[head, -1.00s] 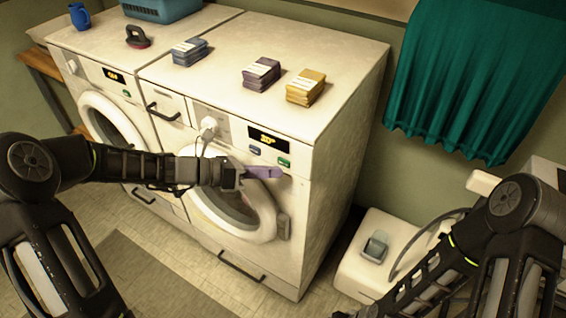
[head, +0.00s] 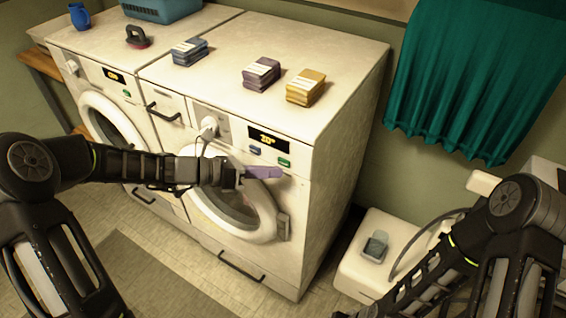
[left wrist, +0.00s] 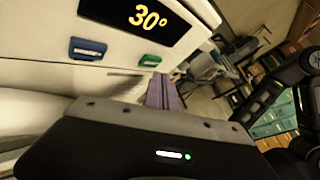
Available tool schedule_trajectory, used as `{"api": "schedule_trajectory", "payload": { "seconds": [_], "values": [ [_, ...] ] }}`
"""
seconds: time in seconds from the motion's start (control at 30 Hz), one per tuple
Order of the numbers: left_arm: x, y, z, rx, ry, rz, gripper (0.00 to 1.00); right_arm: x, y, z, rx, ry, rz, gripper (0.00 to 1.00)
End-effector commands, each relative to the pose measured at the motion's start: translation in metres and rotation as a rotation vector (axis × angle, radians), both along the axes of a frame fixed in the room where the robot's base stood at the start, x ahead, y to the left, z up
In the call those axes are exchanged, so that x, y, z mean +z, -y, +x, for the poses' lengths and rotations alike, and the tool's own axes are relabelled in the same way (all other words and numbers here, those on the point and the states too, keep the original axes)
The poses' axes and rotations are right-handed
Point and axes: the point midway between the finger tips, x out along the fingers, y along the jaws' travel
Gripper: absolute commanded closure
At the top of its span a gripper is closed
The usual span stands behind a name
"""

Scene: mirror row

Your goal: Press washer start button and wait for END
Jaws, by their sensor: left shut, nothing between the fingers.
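The nearer washer (head: 330,130) has a round glass door and a dark display (head: 267,141) with yellow characters. In the left wrist view the display (left wrist: 135,20) reads 30°. Below it are a blue button (head: 255,150) and a green button (head: 284,162); both show in the left wrist view, blue (left wrist: 87,49) and green (left wrist: 150,60). My left gripper (head: 280,173) is shut and empty, its purple fingers just below the green button, apart from it as far as I can see. The fingers also show in the left wrist view (left wrist: 162,94). My right gripper is out of frame; only its arm shows.
A second washer (head: 80,45) stands at the left. Blue (head: 189,52), purple (head: 261,74) and yellow (head: 305,88) folded stacks lie on top of the nearer washer. A white box-like unit (head: 350,285) stands on the floor at the right. A teal curtain (head: 470,80) hangs behind.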

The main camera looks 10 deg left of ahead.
Motion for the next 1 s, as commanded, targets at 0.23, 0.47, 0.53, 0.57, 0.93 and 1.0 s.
{"api": "schedule_trajectory", "payload": {
  "seconds": [0.23,0.47,0.53,0.57,0.93,1.0],
  "values": [
    [0.0,0.0,0.0,0.0,0.0,0.0,1.0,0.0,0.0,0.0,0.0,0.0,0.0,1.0],
    [0.0009,0.0026,0.0043,-0.002,0.0,-0.001,1.0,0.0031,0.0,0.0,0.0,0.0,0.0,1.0],
    [0.0009,0.0033,0.0064,-0.002,0.0,-0.001,1.0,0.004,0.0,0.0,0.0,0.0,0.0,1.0],
    [0.0008,0.0034,0.0071,-0.001,0.0,-0.001,1.0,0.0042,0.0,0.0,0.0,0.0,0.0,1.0],
    [0.0003,0.0033,0.008,0.0,0.0,0.0,1.0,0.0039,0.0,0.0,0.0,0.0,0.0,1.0],
    [0.0003,0.0034,0.0083,0.0,0.0,0.0,1.0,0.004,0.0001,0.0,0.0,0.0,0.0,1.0]
  ]
}}
